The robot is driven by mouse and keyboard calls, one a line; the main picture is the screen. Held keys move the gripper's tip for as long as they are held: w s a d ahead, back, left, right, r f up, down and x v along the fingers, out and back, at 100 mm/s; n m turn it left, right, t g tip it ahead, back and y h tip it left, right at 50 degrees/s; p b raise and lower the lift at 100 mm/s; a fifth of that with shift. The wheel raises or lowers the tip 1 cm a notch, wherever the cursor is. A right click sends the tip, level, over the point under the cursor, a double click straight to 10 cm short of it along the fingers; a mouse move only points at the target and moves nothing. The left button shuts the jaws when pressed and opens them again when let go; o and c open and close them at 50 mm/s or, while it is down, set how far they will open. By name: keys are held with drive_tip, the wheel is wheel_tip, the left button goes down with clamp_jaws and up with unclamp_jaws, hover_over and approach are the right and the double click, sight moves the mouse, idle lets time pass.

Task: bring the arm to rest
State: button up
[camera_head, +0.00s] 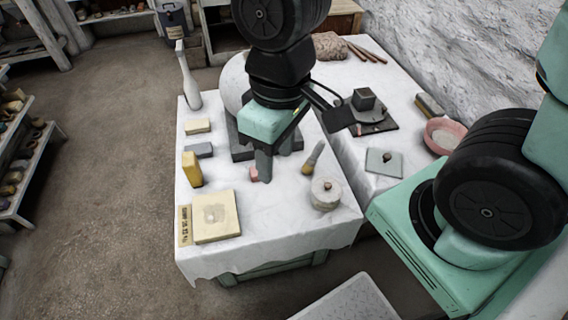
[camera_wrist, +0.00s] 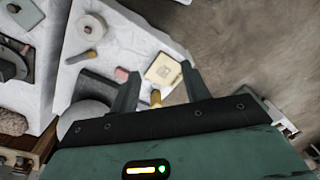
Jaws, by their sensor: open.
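My gripper (camera_head: 272,163) hangs over the middle of the cloth-covered table (camera_head: 280,230), fingers pointing down. In the wrist view my gripper (camera_wrist: 160,70) has its two fingers well apart, with nothing held between them. A yellow upright block (camera_head: 192,170) stands to its left in the head view; its end (camera_wrist: 156,97) shows between the fingers in the wrist view. A large white sphere (camera_head: 233,78) is partly hidden behind my arm. A dark grey block (camera_head: 240,148) lies behind the fingers. My arm hides part of the table top.
A small pink block (camera_head: 254,174), a lidded round pot (camera_head: 325,193) and a cream square slab (camera_head: 215,216) lie on the table. A white bottle-like form (camera_head: 187,80) stands at the back left. A second table holds a pink bowl (camera_head: 444,135). Open floor (camera_head: 110,190) lies left.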

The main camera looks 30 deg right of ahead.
drive_tip(key=shift+n, duration=0.6)
drive_tip(key=s, duration=0.1)
drive_tip(key=s+r, duration=0.1)
drive_tip(key=s+a, duration=0.1)
drive_tip(key=s, duration=0.1)
drive_tip(key=shift+s+r, duration=0.1)
drive_tip(key=shift+r, duration=0.2)
drive_tip(key=shift+r+p, duration=0.95)
drive_tip(key=shift+o, duration=0.3)
drive_tip(key=shift+f, duration=0.1)
idle(0.4)
